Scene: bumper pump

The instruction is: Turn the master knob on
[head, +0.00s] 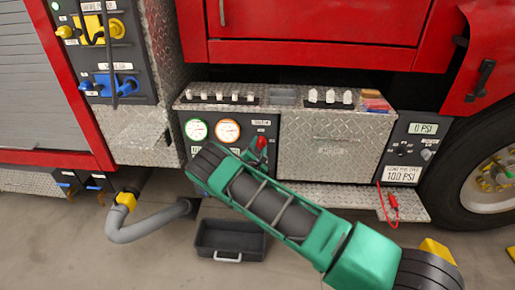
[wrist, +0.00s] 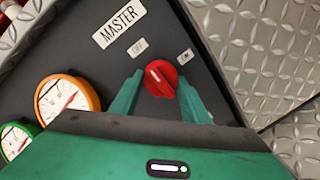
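The red master knob (wrist: 161,79) sits on a dark panel beneath a white "MASTER" label (wrist: 119,24). The "OFF" label (wrist: 139,47) is at its upper left and the "ON" label (wrist: 185,57) at its upper right. The knob's white mark lies on its upper-left side, toward "OFF". My gripper (wrist: 159,80) has its two green fingers on either side of the knob, apart, with small gaps visible; contact cannot be made out. In the head view the knob (head: 262,143) shows just above my gripper (head: 250,154), which is partly hidden by my arm.
A green-rimmed gauge (head: 196,129) and an orange-rimmed gauge (head: 227,130) are left of the knob. Diamond-plate metal (head: 330,140) stands to the right. A dark bin (head: 230,237) lies on the floor below, and a grey hose (head: 145,228) is at the lower left.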

